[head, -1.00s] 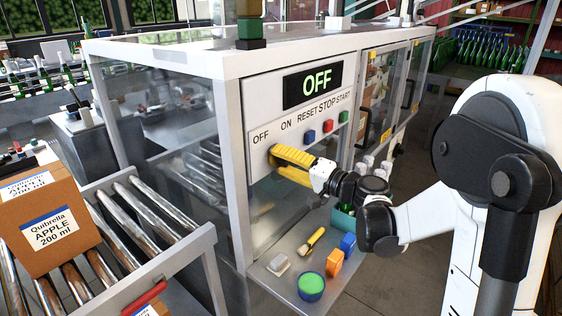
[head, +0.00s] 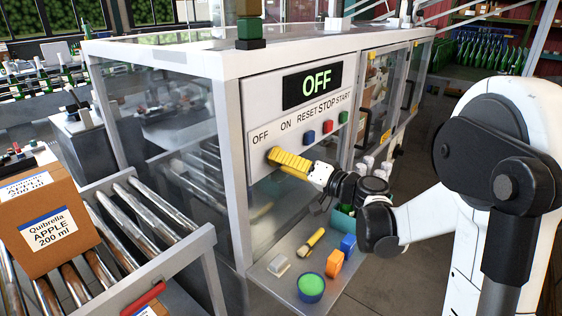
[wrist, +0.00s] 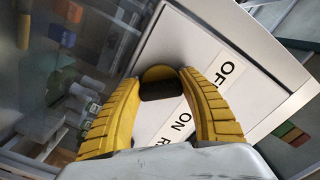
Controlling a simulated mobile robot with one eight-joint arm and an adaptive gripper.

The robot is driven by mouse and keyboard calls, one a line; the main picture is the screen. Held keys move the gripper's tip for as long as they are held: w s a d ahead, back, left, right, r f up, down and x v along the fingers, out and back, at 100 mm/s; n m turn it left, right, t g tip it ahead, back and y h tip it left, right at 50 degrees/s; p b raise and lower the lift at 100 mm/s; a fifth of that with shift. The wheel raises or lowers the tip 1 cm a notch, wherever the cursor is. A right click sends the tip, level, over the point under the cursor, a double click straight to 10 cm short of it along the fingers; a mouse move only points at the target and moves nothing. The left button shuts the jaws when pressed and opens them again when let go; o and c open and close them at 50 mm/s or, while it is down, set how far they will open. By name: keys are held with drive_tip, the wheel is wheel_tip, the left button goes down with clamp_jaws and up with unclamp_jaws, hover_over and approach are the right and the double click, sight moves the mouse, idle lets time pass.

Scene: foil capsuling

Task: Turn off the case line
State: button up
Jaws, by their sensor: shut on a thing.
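The white control panel (head: 263,106) of the case line carries a black display (head: 312,84) that reads OFF in green. Below it are the labels OFF, ON, RESET, STOP and START. My gripper (head: 273,157) has its yellow fingers at the panel, just below the OFF and ON labels. In the wrist view, my gripper (wrist: 160,74) is closed around a dark switch knob (wrist: 160,91) beside the OFF and ON labels. The fingers hide the knob in the head view, and I cannot read which way it points.
Blue, red and green buttons (head: 328,126) sit to the right of my gripper. A shelf below (head: 275,289) holds a brush, blocks and a green-topped tub (head: 311,287). A roller conveyor (head: 135,235) with an apple carton (head: 45,222) stands at left.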

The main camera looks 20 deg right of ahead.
drive_tip(key=o, duration=1.2)
drive_tip(key=v, duration=1.2)
